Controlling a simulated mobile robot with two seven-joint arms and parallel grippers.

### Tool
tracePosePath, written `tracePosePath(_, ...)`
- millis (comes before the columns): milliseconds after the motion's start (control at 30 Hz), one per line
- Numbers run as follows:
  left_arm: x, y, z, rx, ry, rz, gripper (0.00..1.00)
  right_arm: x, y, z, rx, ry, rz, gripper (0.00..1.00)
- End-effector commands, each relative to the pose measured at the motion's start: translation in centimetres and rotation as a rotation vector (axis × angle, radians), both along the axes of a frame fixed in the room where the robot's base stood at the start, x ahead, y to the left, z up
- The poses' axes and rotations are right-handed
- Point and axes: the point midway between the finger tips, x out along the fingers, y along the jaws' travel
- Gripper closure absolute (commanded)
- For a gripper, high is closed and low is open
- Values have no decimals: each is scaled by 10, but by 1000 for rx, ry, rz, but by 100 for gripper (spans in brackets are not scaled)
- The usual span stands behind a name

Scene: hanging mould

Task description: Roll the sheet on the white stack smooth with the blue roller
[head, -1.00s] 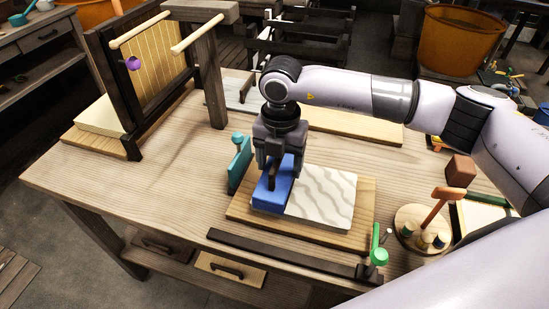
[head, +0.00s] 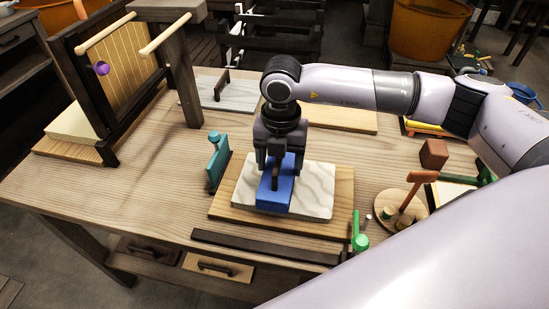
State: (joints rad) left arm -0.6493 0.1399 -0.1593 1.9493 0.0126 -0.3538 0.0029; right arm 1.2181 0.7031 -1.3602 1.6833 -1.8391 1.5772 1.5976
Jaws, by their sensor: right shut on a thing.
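The white stack (head: 313,190) lies on a wooden board on the table, its top sheet marked with grey wavy lines. The blue roller (head: 274,198) rests on the stack, left of its middle. My right gripper (head: 276,172) points down from above and is shut on the roller's dark handle. The gripper and roller hide part of the sheet. White sheet shows on both sides of the roller. My left gripper is not in view.
A teal tool (head: 217,160) stands left of the board (head: 225,205). A dark bar (head: 265,246) lies along the front. A green tool (head: 359,238) and a round wooden stand (head: 398,205) are at the right. The hanging mould frame (head: 118,75) stands at back left.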

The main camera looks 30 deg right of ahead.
Motion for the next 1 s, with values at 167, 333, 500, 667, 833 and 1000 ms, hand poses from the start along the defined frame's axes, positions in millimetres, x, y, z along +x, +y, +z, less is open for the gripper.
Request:
tracePosePath(167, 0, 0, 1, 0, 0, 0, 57, -9, -10, -2, -1, 6, 1, 57)
tracePosePath(333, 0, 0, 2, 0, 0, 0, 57, -12, -14, -2, -1, 5, 0, 57)
tracePosePath(500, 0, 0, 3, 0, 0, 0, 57, -18, -22, -1, -2, 6, 0, 57)
tracePosePath(667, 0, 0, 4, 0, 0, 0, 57, -23, -29, 0, -1, 6, 1, 57)
tracePosePath(833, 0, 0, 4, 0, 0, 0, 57, -26, -32, 0, 0, 5, 1, 57)
tracePosePath(1000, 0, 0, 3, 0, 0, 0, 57, -32, -41, -1, 0, 5, 0, 57)
